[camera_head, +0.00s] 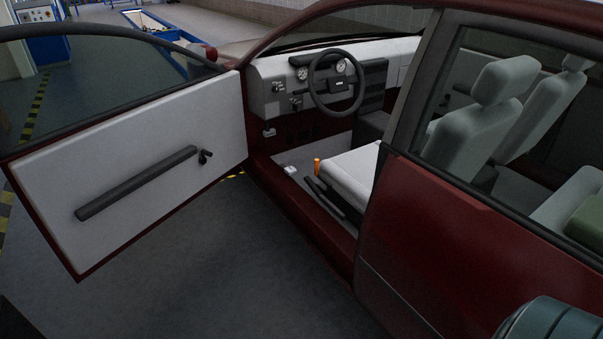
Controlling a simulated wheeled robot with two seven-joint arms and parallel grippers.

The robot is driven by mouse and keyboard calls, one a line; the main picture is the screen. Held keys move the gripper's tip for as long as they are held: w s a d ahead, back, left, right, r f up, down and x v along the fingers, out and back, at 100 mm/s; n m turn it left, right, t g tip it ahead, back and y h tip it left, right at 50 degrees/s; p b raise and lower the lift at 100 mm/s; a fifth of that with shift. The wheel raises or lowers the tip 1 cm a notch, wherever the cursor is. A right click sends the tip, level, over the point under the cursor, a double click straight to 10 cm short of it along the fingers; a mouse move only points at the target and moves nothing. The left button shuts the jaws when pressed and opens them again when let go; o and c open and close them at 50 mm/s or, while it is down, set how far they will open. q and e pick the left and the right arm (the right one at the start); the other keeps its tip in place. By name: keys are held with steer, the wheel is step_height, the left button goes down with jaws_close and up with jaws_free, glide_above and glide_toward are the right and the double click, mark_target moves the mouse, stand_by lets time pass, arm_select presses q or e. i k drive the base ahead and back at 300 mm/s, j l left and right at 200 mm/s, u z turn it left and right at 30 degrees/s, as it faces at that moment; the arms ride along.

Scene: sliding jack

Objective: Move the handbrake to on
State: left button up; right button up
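The red car's front door stands open on the left, so the driver's footwell and seat show. A dark lever-like bar (324,193) lies low along the door side of the driver's seat, close to the sill. An upright orange handle (316,165) stands just ahead of that bar. I cannot tell for certain which of these is the handbrake, nor its exact position. The far side of the seat is hidden. Neither of my grippers shows in the head view.
The open door panel (150,150) blocks the left side. The steering wheel (336,82) and dashboard (268,100) lie ahead of the driver's seat (352,174). The closed rear door (440,240) bounds the opening on the right. The floor (230,270) before the opening is clear.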

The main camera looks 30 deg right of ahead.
mark_target(338, 213)
steer(key=i+z, duration=0.25)
steer(key=i, duration=0.2)
steer(key=i+j+z, duration=0.55)
steer(key=i, duration=0.25)
steer(key=i+j+z, duration=0.1)
steer(key=i+z, duration=0.15)
steer(key=z, duration=0.15)
steer(key=i+j+z, duration=0.2)
steer(key=z, duration=0.2)
steer(key=i+j+z, duration=0.25)
steer(key=z, duration=0.15)
steer(key=i+j+z, duration=0.15)
steer(key=j+z, duration=0.25)
steer(key=i+j+z, duration=0.2)
steer(key=j+z, duration=0.2)
steer(key=i+j+z, duration=0.1)
steer(key=j+z, duration=0.25)
steer(key=j, duration=0.25)
steer(key=j+z, duration=0.4)
steer(key=j, duration=0.15)
